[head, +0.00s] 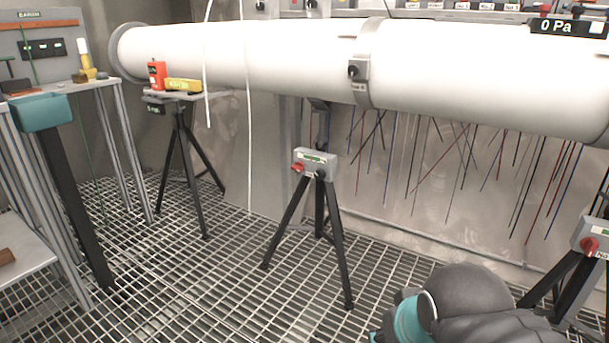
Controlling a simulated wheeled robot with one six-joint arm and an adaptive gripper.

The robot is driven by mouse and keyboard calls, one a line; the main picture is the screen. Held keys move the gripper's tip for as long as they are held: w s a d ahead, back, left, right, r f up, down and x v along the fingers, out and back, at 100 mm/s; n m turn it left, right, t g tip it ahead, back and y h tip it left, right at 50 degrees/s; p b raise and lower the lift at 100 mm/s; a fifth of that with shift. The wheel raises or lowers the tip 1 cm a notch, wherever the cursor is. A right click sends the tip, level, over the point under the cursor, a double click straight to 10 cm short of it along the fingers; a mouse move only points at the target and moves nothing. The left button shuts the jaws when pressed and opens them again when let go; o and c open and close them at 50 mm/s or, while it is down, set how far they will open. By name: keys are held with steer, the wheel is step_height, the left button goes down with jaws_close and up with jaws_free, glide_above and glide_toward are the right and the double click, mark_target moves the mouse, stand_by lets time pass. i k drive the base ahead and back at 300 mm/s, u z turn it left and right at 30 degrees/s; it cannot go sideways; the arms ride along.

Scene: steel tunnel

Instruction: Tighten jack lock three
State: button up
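Several tripod jacks stand along the white pipe (270,55). The middle jack (318,163) has a grey box with a red knob (297,168) on its left, a black round knob (320,174) and a green-and-white label too small to read. The right jack (591,244) is partly cut off by the frame edge; its box also has a red knob (588,244). The left jack (180,125) stands farther back under a small shelf. I cannot tell from the labels which is jack three. My arm shows at the lower right; my gripper is not in view.
The floor is open steel grating (190,290), clear between the left bench (22,250) and the middle jack. A teal bin (40,112) hangs at the left bench. Thin cords hang by the pipe.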

mark_target(299, 166)
steer(key=z, duration=0.55)
steer(key=k, duration=1.15)
steer(key=u, duration=0.2)
steer(key=i, duration=0.55)
steer(key=u, duration=0.9)
steer(key=i, duration=0.75)
steer(key=z, duration=0.7)
steer(key=i, duration=0.75)
steer(key=z, duration=0.9)
